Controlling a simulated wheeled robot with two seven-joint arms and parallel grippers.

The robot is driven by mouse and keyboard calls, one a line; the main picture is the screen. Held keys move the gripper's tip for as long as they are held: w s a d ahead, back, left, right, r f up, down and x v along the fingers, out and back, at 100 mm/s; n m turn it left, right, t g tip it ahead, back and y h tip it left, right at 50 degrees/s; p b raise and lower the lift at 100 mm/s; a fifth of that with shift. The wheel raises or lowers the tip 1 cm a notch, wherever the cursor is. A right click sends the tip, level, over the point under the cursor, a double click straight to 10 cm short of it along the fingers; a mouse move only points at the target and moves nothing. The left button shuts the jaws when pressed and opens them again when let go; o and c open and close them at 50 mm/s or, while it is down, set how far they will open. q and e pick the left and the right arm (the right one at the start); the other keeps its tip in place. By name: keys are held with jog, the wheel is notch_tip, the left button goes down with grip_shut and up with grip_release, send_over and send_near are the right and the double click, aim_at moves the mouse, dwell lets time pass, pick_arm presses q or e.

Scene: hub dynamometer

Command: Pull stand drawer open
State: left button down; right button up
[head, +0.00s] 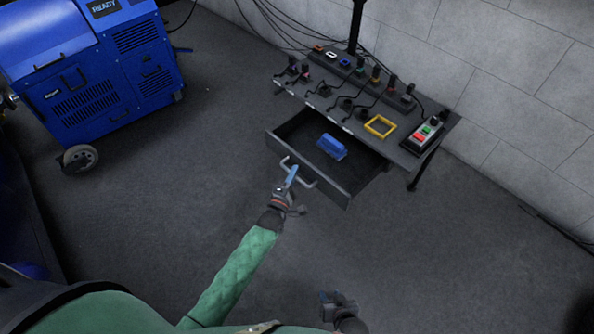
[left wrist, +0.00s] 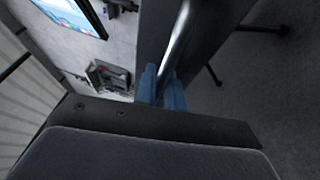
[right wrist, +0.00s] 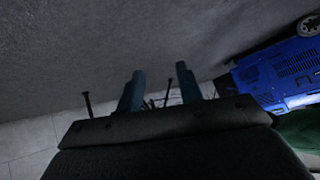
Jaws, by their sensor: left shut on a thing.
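The stand drawer (head: 332,185) is pulled out from the dark stand (head: 398,150), its inside partly visible. A blue object (head: 332,147) lies in it. The drawer's grey bar handle (head: 308,181) runs across its front. My left gripper (head: 291,174) is at the handle, and in the left wrist view its blue fingers (left wrist: 162,88) are shut around the metal bar (left wrist: 180,38). My right gripper (head: 338,298) is low in the head view, well away from the stand. In the right wrist view its fingers (right wrist: 160,90) are apart with nothing between them.
The stand top carries a yellow square frame (head: 380,126), a button box (head: 422,134) and several small dark parts with cables. A blue wheeled machine (head: 100,70) stands at the left. A block wall (head: 500,60) is behind. The floor before the drawer is clear.

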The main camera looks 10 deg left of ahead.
pick_arm(q)
jog(key=shift+s+a, duration=0.15)
jog(key=shift+s, duration=0.1)
pick_arm(e)
jog(key=shift+s+d+f+g, duration=0.1)
jog(key=shift+s+f+g, duration=0.2)
jog(key=shift+s+f, duration=0.35)
pick_arm(q)
jog(key=c, duration=1.5)
grip_release()
jog(key=v, duration=0.7)
jog(key=shift+s, duration=0.35)
pick_arm(e)
jog(key=shift+s+d+f, duration=0.1)
jog(key=shift+s, duration=0.2)
